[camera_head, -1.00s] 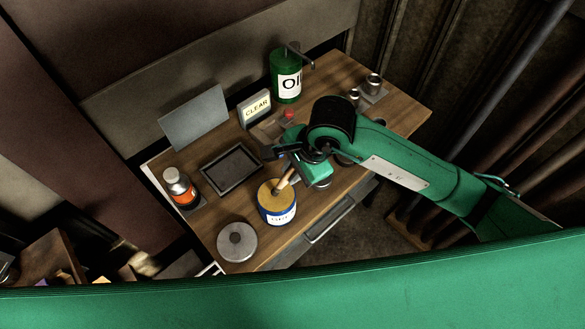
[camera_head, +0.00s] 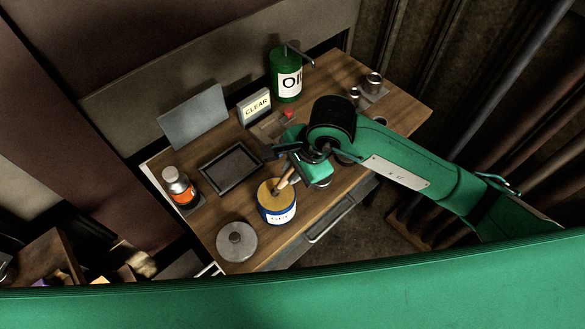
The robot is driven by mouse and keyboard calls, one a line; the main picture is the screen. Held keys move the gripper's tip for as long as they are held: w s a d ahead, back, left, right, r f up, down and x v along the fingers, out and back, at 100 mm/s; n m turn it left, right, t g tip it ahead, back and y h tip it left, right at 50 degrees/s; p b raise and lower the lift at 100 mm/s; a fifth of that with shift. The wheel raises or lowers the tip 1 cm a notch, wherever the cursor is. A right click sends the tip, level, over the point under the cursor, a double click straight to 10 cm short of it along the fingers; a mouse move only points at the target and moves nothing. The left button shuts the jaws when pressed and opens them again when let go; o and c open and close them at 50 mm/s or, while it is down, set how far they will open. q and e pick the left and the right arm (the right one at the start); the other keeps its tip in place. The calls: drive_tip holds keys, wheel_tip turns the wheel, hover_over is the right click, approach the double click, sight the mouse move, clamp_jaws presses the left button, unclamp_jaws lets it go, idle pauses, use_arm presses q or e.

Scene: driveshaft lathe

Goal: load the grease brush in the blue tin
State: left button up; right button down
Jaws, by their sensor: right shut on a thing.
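The blue tin (camera_head: 278,214) stands open near the front edge of the wooden bench, filled with tan grease and bearing a white label. My right gripper (camera_head: 287,166) is above and just behind the tin, shut on the grease brush (camera_head: 286,180). The brush slants down to the left, and its lower end is at the grease inside the tin's rim. How deep it sits in the grease cannot be told. My left gripper is not in view.
A round grey lid (camera_head: 236,241) lies left of the tin. A dark tray (camera_head: 231,167), an orange-labelled bottle (camera_head: 178,184), a CLEAR sign (camera_head: 255,107) and a green oil can (camera_head: 286,76) stand around. Small metal cups (camera_head: 373,83) are at the right.

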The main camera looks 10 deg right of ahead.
drive_tip(key=shift+s+f+b, duration=0.1)
drive_tip(key=shift+b, duration=0.4)
idle(1.4)
wheel_tip(320, 180, up, 2)
drive_tip(key=shift+r+p, duration=0.1)
drive_tip(key=shift+p, duration=0.35)
drive_tip(key=shift+r+p, duration=0.75)
drive_tip(key=shift+r, duration=1.7)
